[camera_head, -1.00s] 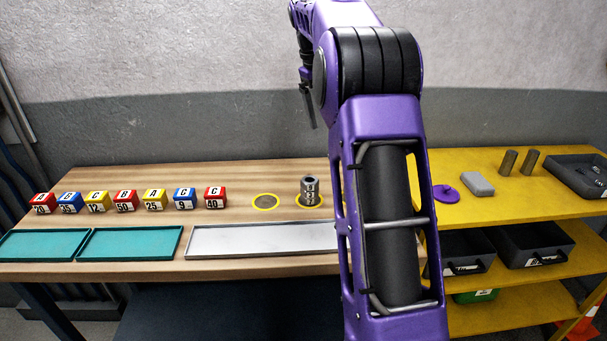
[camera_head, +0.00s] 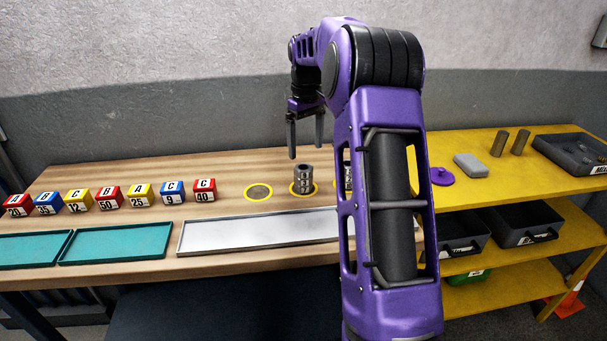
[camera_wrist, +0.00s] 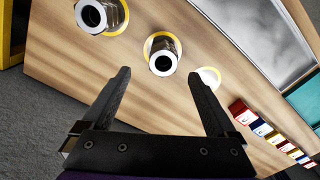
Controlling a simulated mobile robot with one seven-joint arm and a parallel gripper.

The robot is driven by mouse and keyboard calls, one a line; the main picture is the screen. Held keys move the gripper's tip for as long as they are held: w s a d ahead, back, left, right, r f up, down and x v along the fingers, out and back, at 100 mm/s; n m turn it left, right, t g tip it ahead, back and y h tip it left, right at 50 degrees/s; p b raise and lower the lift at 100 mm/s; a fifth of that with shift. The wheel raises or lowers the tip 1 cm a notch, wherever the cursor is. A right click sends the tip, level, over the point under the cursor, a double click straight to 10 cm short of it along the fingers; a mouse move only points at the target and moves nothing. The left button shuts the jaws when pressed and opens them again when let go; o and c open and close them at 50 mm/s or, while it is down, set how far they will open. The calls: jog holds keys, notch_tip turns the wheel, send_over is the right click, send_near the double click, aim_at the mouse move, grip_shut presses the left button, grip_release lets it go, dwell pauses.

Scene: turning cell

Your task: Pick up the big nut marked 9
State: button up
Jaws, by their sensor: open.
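A grey metal stack of nuts (camera_head: 305,180) stands upright in a yellow ring on the wooden bench. Its markings are too small to read surely, so I cannot tell which nut is the 9. A second stack (camera_head: 347,170) is mostly hidden behind my arm. My gripper (camera_head: 305,150) is open and empty, pointing down above the first stack. In the wrist view, my gripper (camera_wrist: 160,75) has its fingers spread, with one nut stack (camera_wrist: 163,60) seen from above beyond the gap between them. The other stack (camera_wrist: 98,14) is at the top left.
An empty yellow-ringed spot (camera_head: 258,192) lies left of the stack. A long grey tray (camera_head: 262,251) and teal trays (camera_head: 115,257) line the front edge. Several lettered blocks (camera_head: 109,198) stand to the left. A yellow shelf (camera_head: 465,192) with bins stands to the right.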

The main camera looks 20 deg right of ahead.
aim_at(303, 167)
jog(key=shift+a+f+b, duration=0.15)
jog(key=shift+f+b, duration=0.1)
jog(key=shift+f, duration=1.3)
jog(key=shift+a+f+b, duration=0.15)
jog(key=shift+f+b, duration=0.05)
jog(key=shift+f, duration=1.35)
grip_shut()
